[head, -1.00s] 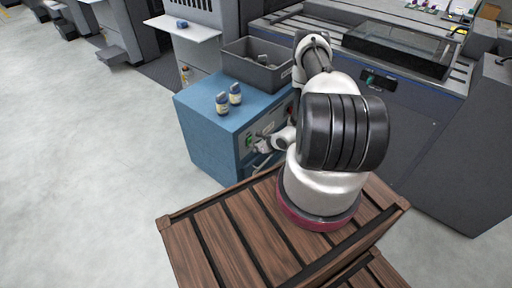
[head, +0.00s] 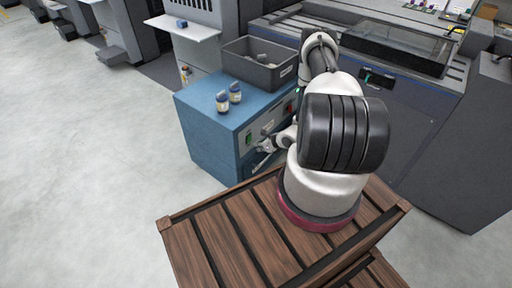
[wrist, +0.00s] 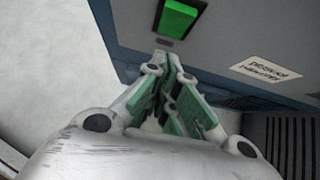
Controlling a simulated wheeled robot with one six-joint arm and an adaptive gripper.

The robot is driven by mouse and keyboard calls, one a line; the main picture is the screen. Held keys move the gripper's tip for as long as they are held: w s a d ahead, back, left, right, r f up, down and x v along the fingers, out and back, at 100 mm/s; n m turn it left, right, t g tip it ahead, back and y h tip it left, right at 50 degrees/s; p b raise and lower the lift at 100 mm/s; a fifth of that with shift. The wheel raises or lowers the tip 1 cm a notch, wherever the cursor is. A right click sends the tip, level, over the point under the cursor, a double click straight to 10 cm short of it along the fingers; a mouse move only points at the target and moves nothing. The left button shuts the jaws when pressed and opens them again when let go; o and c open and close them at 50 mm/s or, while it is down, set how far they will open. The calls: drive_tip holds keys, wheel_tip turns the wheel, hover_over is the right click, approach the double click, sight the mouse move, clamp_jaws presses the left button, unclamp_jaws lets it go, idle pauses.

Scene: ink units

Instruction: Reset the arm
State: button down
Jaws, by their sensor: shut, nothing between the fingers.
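My gripper (wrist: 168,75) is shut and empty in the wrist view, its fingertips together just below a green button (wrist: 180,17) on the front of a blue cabinet. I cannot tell whether the tips touch the panel. In the head view my gripper (head: 262,147) is small and partly hidden by my own arm, in front of the blue cabinet (head: 207,135). The green button (head: 249,138) shows there near the cabinet's corner.
A grey bin (head: 262,68) with things in it stands on the cabinet. Two small bottles, one left (head: 222,103) and one right (head: 235,93), stand beside it. A large grey machine (head: 400,110) is behind my arm. Open floor (head: 80,180) lies to the left.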

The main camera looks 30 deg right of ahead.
drive_tip(key=s+d+r, duration=0.3)
drive_tip(key=s+r, duration=0.2)
drive_tip(key=s, duration=0.3)
drive_tip(key=shift+s+r, duration=0.3)
drive_tip(key=shift+s, duration=0.1)
drive_tip(key=s+a+r+n+g+y, duration=0.1)
drive_tip(key=s+a+r+n+y, duration=0.15)
drive_tip(key=s+a, duration=0.35)
drive_tip(key=s+a+r+n+g+y, duration=0.1)
drive_tip(key=s+r+n+y, duration=0.15)
drive_tip(key=r, duration=0.25)
drive_tip(key=s+a+r+n+g+y, duration=0.1)
drive_tip(key=a+r+n+g, duration=0.15)
drive_tip(key=r, duration=0.25)
drive_tip(key=s+r+n+h, duration=0.3)
drive_tip(key=r+n, duration=0.5)
drive_tip(key=r, duration=0.7)
drive_tip(key=s+a+r+n+h, duration=0.1)
drive_tip(key=s+r+n+h, duration=0.2)
drive_tip(key=r, duration=1.3)
drive_tip(key=s+a+r+n+h, duration=0.1)
drive_tip(key=s+r+n+h, duration=0.2)
drive_tip(key=r+n, duration=1)
drive_tip(key=s+r, duration=0.3)
drive_tip(key=shift+s+a, duration=0.15)
drive_tip(key=shift+s, duration=0.1)
drive_tip(key=shift+n+t, duration=0.25)
